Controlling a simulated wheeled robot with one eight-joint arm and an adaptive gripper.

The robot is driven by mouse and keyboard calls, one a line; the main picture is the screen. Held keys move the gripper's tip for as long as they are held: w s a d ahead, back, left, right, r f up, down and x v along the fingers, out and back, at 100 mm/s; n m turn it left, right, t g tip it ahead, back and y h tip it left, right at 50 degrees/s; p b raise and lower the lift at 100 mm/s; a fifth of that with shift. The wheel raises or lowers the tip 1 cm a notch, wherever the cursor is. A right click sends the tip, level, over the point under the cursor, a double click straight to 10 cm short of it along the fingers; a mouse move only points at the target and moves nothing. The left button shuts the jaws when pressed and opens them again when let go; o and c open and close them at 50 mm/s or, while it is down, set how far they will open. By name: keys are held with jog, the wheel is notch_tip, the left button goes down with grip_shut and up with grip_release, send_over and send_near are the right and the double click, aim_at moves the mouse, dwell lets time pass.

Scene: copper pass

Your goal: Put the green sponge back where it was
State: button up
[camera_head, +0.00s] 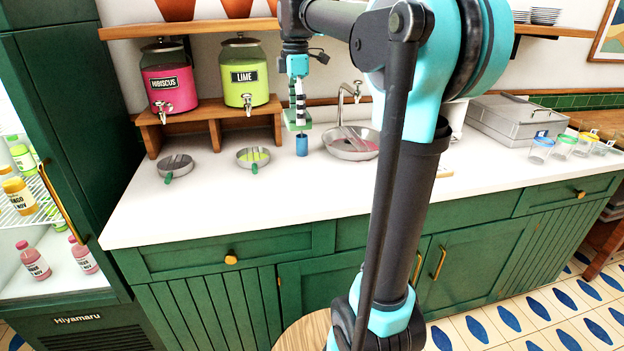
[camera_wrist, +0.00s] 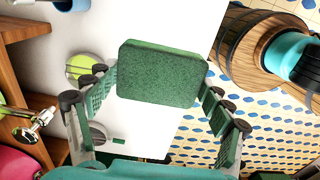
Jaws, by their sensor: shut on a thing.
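The green sponge (camera_wrist: 160,74) is a dark green block with rounded corners. My gripper (camera_wrist: 160,95) is shut on it, with one finger at each side in the wrist view. In the head view my gripper (camera_head: 298,108) points down over the counter, left of the sink, and the sponge (camera_head: 298,126) shows as a small green patch at its tips. A blue cylinder (camera_head: 302,146) is just below it in the picture; I cannot tell the exact gap between them.
A round sink (camera_head: 349,143) with a tap is just to the right. Two small round pans, one grey (camera_head: 175,164) and one with lime liquid (camera_head: 253,157), are to the left. Hibiscus (camera_head: 167,80) and lime (camera_head: 247,75) dispensers stand on a wooden riser (camera_head: 215,112). The front counter is clear.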

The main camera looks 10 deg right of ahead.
aim_at(300, 184)
notch_tip(300, 184, down, 20)
jog(key=shift+d+r, duration=0.1)
jog(key=shift+r, duration=0.05)
dwell(0.3)
jog(key=o, duration=1.2)
notch_tip(300, 184, up, 12)
jog(key=shift+r, duration=0.1)
